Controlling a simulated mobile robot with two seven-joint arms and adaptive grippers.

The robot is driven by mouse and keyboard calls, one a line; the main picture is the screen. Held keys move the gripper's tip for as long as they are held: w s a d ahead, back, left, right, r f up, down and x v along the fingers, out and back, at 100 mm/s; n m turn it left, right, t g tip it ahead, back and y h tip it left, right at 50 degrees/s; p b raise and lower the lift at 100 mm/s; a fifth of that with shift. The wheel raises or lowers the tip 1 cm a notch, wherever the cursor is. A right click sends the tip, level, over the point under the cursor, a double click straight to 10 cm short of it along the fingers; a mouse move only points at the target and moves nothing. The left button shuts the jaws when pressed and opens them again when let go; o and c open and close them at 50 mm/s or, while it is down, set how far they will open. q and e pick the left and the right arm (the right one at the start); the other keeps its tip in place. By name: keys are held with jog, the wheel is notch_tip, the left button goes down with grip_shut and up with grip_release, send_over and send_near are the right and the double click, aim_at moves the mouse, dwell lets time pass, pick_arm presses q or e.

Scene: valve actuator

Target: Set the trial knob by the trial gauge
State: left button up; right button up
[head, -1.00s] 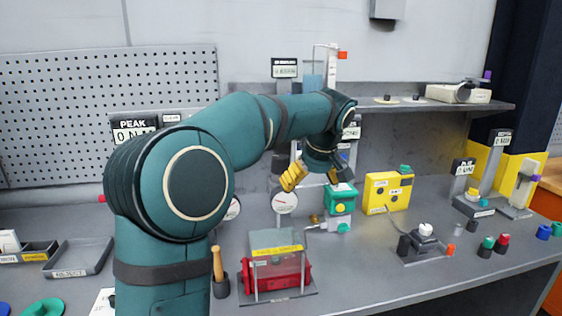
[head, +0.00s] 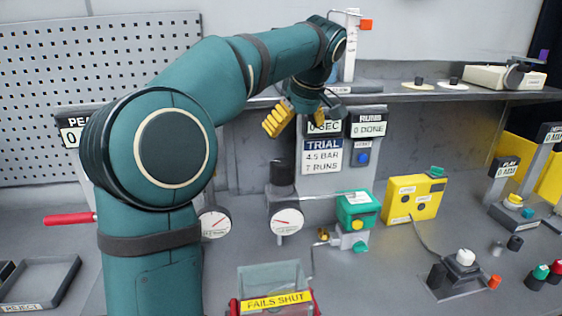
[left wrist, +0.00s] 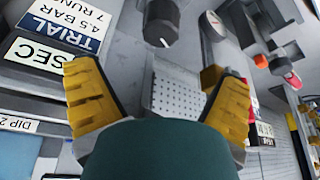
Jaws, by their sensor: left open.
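The trial sign (head: 322,155) reads 4.5 bar and 7 runs. Left of it a dark cylindrical knob (head: 282,174) stands above a round white gauge (head: 286,222) with a red needle; I take these as the trial knob and trial gauge. My left gripper (head: 300,118), with yellow fingers, is open and empty. In the head view it appears above the knob, overlapping the displays. In the left wrist view the fingers (left wrist: 155,85) are spread, with a dark knob (left wrist: 162,20) and a gauge (left wrist: 212,24) beyond them, apart from the fingers. My right gripper is not in view.
A second gauge (head: 214,223) and a red handle (head: 70,219) lie left. A green-topped actuator (head: 356,211), yellow box (head: 414,198) and red-framed "fails shut" unit (head: 272,290) stand on the bench. The shelf (head: 430,93) edge is close to my gripper.

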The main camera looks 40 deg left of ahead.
aim_at(282, 162)
pick_arm(q)
jog(key=b+x, duration=0.3)
jog(key=x, duration=1)
jog(key=shift+a+f+b, duration=0.2)
jog(key=shift+f+b, duration=0.05)
jog(key=shift+b, duration=0.1)
jog(key=c, duration=1.2)
